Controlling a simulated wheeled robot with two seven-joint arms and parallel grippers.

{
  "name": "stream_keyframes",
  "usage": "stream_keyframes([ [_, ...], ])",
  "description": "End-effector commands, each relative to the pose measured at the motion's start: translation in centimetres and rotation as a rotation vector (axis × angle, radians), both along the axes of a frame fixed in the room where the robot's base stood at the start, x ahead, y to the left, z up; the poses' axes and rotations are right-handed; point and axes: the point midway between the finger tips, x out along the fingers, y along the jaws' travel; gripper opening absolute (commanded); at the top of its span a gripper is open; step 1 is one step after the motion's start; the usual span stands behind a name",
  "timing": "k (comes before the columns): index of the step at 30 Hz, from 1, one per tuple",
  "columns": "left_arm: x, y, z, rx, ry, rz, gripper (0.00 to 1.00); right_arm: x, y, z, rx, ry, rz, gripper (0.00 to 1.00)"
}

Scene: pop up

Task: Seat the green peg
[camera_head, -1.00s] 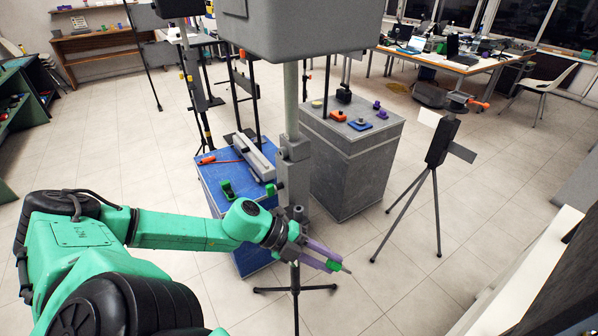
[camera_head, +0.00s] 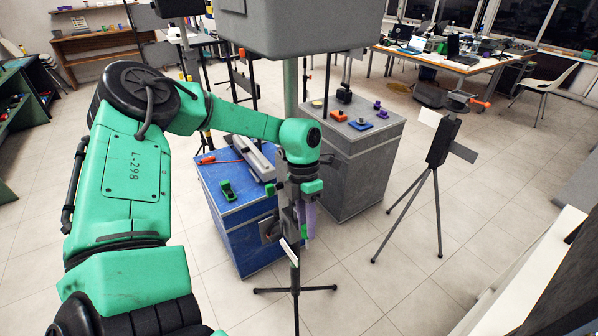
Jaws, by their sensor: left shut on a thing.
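My left arm comes in from the left and its wrist hangs down in front of the blue cabinet's right side. My left gripper (camera_head: 303,232) points down and is shut on the small green peg (camera_head: 305,231), most of which the purple finger hides. A green block (camera_head: 228,190) with a dark recess sits on the blue-topped cabinet (camera_head: 238,214), left of the gripper and apart from it. My right gripper is out of view.
An orange-handled tool (camera_head: 207,160) and a long grey fixture (camera_head: 255,158) lie on the blue cabinet. A grey cabinet (camera_head: 350,180) behind carries orange, blue and purple pieces. A black tripod (camera_head: 436,180) stands at right. Open floor lies between.

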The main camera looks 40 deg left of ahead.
Motion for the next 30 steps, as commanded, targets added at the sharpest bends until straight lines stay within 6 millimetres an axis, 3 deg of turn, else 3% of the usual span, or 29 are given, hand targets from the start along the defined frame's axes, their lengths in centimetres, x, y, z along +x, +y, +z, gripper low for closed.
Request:
stream_keyframes([
  [6, 2.7, 4.4, 5.8, 0.155, -0.150, -0.165, 0.00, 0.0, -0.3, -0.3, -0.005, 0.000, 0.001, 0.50],
  [13, 4.2, 5.9, 9.8, 0.214, -0.205, -0.177, 0.00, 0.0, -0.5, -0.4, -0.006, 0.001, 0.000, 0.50],
  [23, 4.4, 5.9, 10.1, 0.218, -0.210, -0.174, 0.00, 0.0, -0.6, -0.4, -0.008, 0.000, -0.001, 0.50],
  [30, 4.3, 5.9, 8.4, 0.217, -0.208, -0.173, 0.00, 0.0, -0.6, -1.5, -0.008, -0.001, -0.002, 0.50],
])
